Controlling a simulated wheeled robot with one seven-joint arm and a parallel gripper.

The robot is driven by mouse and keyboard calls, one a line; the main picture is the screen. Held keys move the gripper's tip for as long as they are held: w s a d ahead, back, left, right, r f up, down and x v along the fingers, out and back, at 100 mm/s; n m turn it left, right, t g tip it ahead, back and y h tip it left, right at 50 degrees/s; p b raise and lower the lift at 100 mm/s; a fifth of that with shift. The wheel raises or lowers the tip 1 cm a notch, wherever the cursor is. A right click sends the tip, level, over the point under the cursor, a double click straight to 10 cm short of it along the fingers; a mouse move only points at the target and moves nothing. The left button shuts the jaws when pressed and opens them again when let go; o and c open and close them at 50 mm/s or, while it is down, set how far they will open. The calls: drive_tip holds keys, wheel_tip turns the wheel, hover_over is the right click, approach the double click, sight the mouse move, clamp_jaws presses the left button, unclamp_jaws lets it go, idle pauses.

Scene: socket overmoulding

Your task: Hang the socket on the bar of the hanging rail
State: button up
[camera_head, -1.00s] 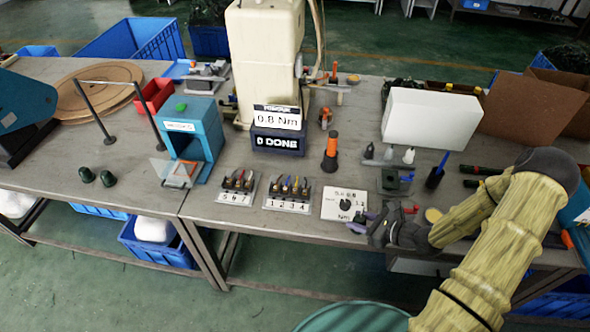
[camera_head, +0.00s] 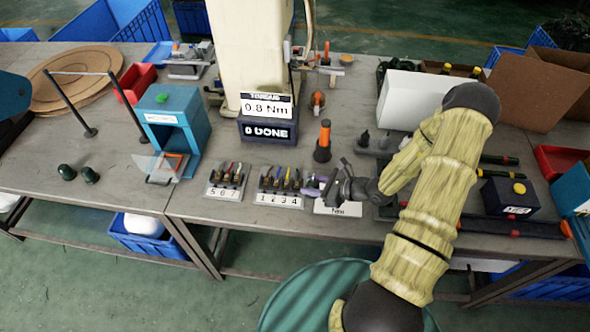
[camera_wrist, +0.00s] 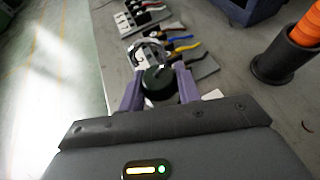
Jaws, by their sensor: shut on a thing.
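My gripper (camera_head: 316,185) is shut on the socket (camera_wrist: 158,84), a dark green rounded piece between the purple fingers in the wrist view. A pale curved loop shows just beyond it; I cannot tell if it belongs to the socket. In the head view the socket is too small to make out at the fingers. The hanging rail is at the far left, two dark slanted posts (camera_head: 71,106) with a thin bar (camera_head: 82,73) across their tops. The bar looks empty. My gripper is far to the right of the rail, near the table's front edge.
Numbered holders with coloured tools (camera_head: 279,186) stand just left of my gripper. An orange-topped tool (camera_head: 323,142) and the white torque machine (camera_head: 252,50) stand behind.

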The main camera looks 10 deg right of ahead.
drive_tip(key=shift+a, duration=0.1)
drive_tip(key=w+d+m+h+b, duration=0.1)
drive_tip(key=w+d+b, duration=0.1)
drive_tip(key=w+d+m+t+b, duration=0.1)
drive_tip(key=d+b, duration=0.1)
drive_tip(key=w+d+m+t+h+b, duration=0.1)
drive_tip(key=w+d+b, duration=0.1)
drive_tip(key=shift+w+d+f+h, duration=0.1)
drive_tip(key=shift+w+d+h, duration=0.1)
drive_tip(key=shift+w+h, duration=0.1)
drive_tip(key=w+d+r+m+t+h+b, duration=0.2)
drive_tip(key=w+d+r+m+h+b, duration=0.2)
drive_tip(key=d, duration=0.3)
drive_tip(key=shift+w+r+m+t+b, duration=0.3)
drive_tip(key=shift+w+r+t+b, duration=0.1)
drive_tip(key=shift+r+b, duration=0.5)
drive_tip(key=shift+d+f, duration=0.1)
wheel_tip(320, 180, down, 6)
drive_tip(key=shift+r, duration=0.15)
drive_tip(key=shift+f, duration=2.1)
drive_tip(key=shift+f, duration=0.1)
